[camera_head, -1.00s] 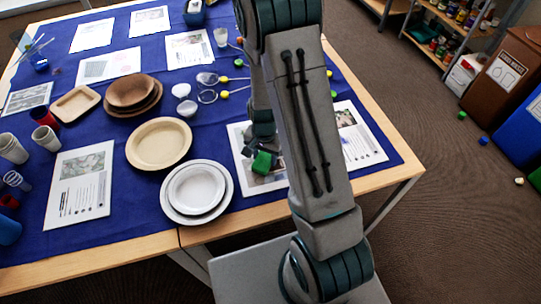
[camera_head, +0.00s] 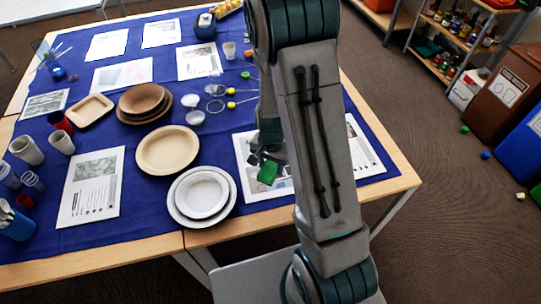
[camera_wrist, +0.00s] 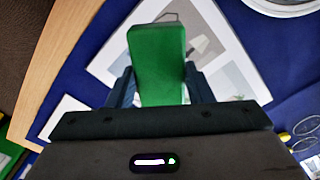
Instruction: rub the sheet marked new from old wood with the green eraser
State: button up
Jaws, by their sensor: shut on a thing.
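My gripper (camera_wrist: 160,88) is shut on the green eraser (camera_wrist: 157,55), a green block that sticks out between the fingers in the wrist view. In the head view the green eraser (camera_head: 267,172) is over a white printed sheet (camera_head: 249,149) near the table's front right. The sheet also shows under the eraser in the wrist view (camera_wrist: 222,20), with grey and pale blue pictures. I cannot tell whether the eraser touches the sheet. My arm hides part of this sheet in the head view. The sheet markings are too small to read, so I cannot tell which is marked new from old wood.
Another sheet (camera_head: 365,150) lies right of my arm. White plates (camera_head: 228,205), a beige plate (camera_head: 168,150) and brown plates (camera_head: 143,102) stand to the left. Several more sheets, cups and spoons cover the blue cloth (camera_head: 140,215). Bins (camera_head: 503,92) stand on the floor at right.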

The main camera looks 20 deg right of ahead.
jog(key=shift+r+p, duration=0.7)
jog(key=shift+r, duration=0.6)
